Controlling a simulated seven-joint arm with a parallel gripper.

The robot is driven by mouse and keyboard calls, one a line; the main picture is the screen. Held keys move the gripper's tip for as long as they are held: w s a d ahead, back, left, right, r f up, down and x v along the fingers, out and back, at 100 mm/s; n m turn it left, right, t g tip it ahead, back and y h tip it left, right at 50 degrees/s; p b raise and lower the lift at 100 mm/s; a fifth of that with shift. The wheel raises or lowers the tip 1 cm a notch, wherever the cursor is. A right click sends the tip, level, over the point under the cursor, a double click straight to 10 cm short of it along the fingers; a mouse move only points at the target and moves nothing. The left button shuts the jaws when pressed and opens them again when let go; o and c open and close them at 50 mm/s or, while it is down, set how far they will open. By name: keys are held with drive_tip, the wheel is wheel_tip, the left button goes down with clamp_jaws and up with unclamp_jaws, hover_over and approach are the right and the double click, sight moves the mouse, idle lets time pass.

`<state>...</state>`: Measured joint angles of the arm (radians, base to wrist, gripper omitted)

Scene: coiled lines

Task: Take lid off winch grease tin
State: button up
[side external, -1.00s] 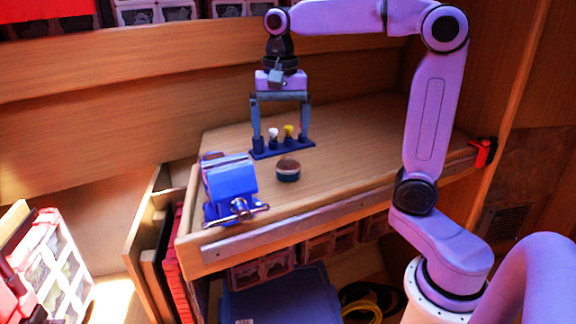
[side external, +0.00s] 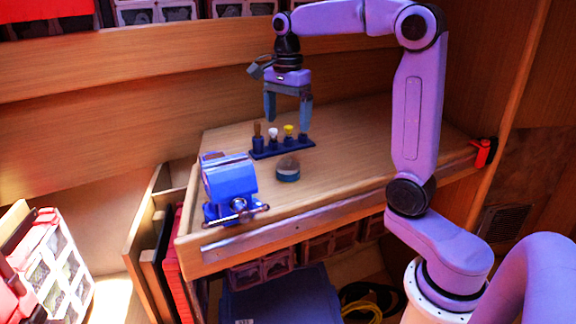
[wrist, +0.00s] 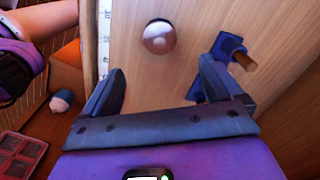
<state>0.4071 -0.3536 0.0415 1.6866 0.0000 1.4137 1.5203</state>
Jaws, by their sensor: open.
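The small round winch grease tin (side external: 288,171) stands on the wooden bench in front of the blue rack. Its side is dark with a blue-grey band. In the wrist view the tin (wrist: 159,36) shows a round, shiny brown top with a pale reflection. I cannot make out a separate lid edge. My gripper (side external: 287,124) is open and empty, raised above the bench behind the tin, near the rack. In the wrist view the gripper (wrist: 163,74) has its fingers spread, and the tin appears beyond their tips, touching neither.
The blue rack (side external: 283,149) holds several upright items with brown, white and yellow tops. A blue vise (side external: 229,185) sits at the bench's left end. A red clamp (side external: 482,152) grips the right edge. The bench right of the tin is clear.

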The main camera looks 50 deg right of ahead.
sight(288, 158)
wheel_tip(288, 158, down, 11)
drive_tip(key=shift+s+f, duration=0.1)
idle(0.5)
drive_tip(key=c, duration=1.1)
